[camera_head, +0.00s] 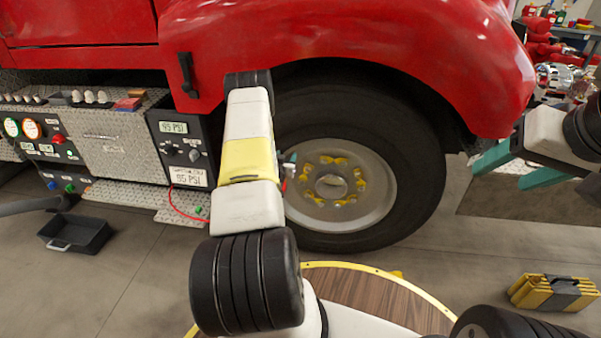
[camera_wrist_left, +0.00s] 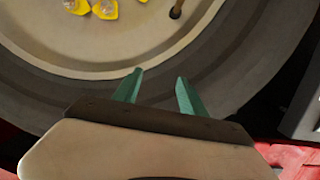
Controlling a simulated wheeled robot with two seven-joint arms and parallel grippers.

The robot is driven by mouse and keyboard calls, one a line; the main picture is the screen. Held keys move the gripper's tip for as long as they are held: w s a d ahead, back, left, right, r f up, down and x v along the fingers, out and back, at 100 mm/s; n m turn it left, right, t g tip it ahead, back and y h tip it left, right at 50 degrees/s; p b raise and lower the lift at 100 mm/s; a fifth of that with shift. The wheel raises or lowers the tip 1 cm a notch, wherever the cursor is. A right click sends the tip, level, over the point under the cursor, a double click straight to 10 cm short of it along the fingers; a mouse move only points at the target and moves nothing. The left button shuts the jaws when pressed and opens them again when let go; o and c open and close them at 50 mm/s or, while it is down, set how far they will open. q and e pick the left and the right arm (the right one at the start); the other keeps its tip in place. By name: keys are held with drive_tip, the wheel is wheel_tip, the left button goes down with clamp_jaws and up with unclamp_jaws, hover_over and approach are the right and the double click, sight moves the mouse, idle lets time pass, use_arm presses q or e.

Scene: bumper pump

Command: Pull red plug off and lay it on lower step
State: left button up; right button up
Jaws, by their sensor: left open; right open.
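My left gripper (camera_wrist_left: 160,75) is open and empty in the left wrist view, its teal fingers in front of the wheel (camera_wrist_left: 100,47). A valve stem (camera_wrist_left: 176,10) shows at the top of that view, apart from the fingers. In the head view my left arm hides most of this gripper. A small red bit (camera_head: 284,186) shows at the arm's right edge by the wheel rim; I cannot tell whether it is the red plug. The lower step (camera_head: 140,194) is a diamond-plate ledge left of the wheel. My right gripper (camera_head: 502,173) is open and empty at the right.
A thin red hose (camera_head: 180,207) hangs over the lower step, near a small green piece (camera_head: 198,210). A gauge box (camera_head: 183,140) and control panel stand above. A black tray (camera_head: 75,233) and yellow chocks (camera_head: 552,292) lie on the floor. The red fender (camera_head: 350,45) overhangs the tire.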

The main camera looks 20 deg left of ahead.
use_arm(q)
drive_tip(key=shift+t+y, duration=0.3)
drive_tip(key=shift+t, duration=0.3)
drive_tip(key=s+f, duration=0.2)
drive_tip(key=f, duration=0.1)
drive_tip(key=s+f, duration=0.1)
drive_tip(key=f, duration=0.2)
drive_tip(key=s+f, duration=0.2)
drive_tip(key=f, duration=0.1)
drive_tip(key=shift+s, duration=0.3)
drive_tip(key=s+d+f+t, duration=0.1)
drive_tip(key=s+f, duration=0.4)
drive_tip(key=shift+s+d+n+y, duration=0.2)
drive_tip(key=shift+n+y, duration=0.1)
drive_tip(key=shift+n, duration=0.1)
drive_tip(key=shift+x, duration=4.5)
clamp_jaws()
